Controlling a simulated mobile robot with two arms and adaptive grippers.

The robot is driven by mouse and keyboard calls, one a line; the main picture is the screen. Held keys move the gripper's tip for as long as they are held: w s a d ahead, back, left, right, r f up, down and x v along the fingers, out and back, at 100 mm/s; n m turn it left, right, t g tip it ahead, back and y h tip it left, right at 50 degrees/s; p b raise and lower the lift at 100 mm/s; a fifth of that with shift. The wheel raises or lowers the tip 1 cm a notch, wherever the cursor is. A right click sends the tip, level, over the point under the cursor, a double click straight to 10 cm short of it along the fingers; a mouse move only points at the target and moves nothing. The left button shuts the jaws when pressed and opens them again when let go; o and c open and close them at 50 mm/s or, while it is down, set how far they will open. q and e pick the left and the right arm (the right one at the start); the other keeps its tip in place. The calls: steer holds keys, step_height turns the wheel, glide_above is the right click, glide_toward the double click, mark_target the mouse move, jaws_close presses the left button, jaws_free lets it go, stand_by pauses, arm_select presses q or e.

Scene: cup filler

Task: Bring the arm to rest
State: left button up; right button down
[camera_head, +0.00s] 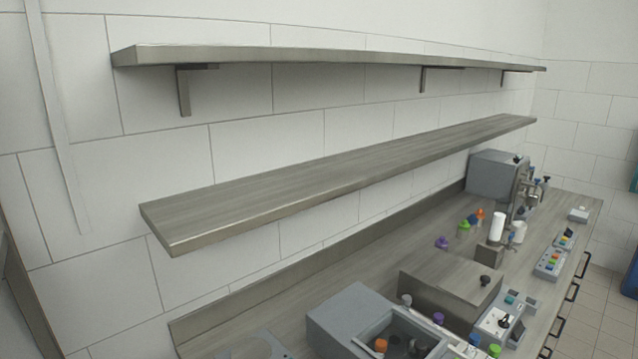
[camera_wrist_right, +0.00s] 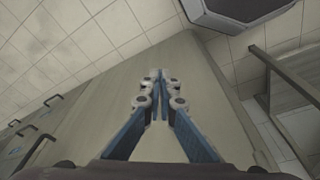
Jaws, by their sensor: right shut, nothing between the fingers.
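My right gripper (camera_wrist_right: 158,86) shows in the right wrist view. Its two blue fingers meet at the tips and nothing is between them. It is in front of a plain greyish cabinet front (camera_wrist_right: 110,95), with no object at the fingertips. Neither gripper shows in the head view, and my left gripper is in no view.
In the head view a counter (camera_head: 375,262) runs along the tiled wall. It carries a grey machine (camera_head: 345,308), a metal box (camera_head: 450,285), a grey dispenser (camera_head: 493,175) and control panels (camera_head: 550,262). Two bare shelves (camera_head: 330,170) hang above. Dark handles (camera_wrist_right: 35,152) line the cabinet front.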

steer(key=s+d+f+b, duration=0.1)
steer(key=s+f+b, duration=0.1)
steer(key=s+f, duration=0.6)
steer(key=s+d+f+g+b, duration=0.1)
steer(key=s+d+f+b, duration=0.1)
steer(key=s+f, duration=0.6)
step_height(320, 180, down, 4)
steer(key=shift+s+f+b, duration=0.1)
steer(key=shift+s+b, duration=0.05)
steer(key=shift+b, duration=0.35)
